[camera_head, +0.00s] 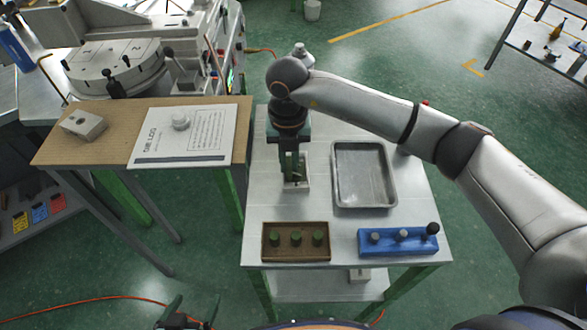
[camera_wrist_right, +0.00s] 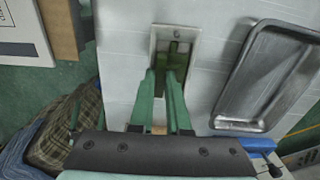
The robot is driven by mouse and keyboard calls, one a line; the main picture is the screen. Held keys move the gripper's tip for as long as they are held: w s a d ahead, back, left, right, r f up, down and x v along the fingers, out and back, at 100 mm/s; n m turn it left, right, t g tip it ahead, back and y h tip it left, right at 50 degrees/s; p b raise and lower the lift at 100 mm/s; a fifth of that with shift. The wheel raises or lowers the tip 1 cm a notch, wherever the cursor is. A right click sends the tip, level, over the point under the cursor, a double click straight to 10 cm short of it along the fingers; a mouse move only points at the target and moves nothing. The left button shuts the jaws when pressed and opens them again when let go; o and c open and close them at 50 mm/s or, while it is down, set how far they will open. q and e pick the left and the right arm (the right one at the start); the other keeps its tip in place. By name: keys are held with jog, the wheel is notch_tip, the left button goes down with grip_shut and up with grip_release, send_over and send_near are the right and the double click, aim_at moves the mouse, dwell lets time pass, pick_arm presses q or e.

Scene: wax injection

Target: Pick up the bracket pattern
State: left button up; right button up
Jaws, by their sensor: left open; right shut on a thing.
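The bracket pattern (camera_wrist_right: 173,54) looks like a dark green piece in a small pale open box (camera_wrist_right: 158,43) in the right wrist view. My right gripper (camera_wrist_right: 165,78) has its green fingers closed on it, over the box. In the head view my right gripper (camera_head: 292,172) points straight down into the pale box (camera_head: 303,186) on the white table; its fingers hide most of the pattern. My left gripper (camera_head: 186,316) is open and empty at the bottom edge of the head view, away from the table.
A metal tray (camera_head: 364,200) lies right of the box. A brown holder (camera_head: 296,255) with green pegs and a blue holder (camera_head: 398,250) with knobs sit at the front edge. A board with a lot sheet (camera_head: 184,137) and a pale block (camera_head: 83,125) lies left.

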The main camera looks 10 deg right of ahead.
jog(key=shift+r, duration=0.1)
grip_shut()
jog(key=shift+r, duration=0.55)
jog(key=a+r+b, duration=0.3)
jog(key=a+r, duration=0.8)
jog(key=a, duration=0.3)
jog(key=shift+s+r, duration=0.35)
jog(key=shift+s, duration=0.1)
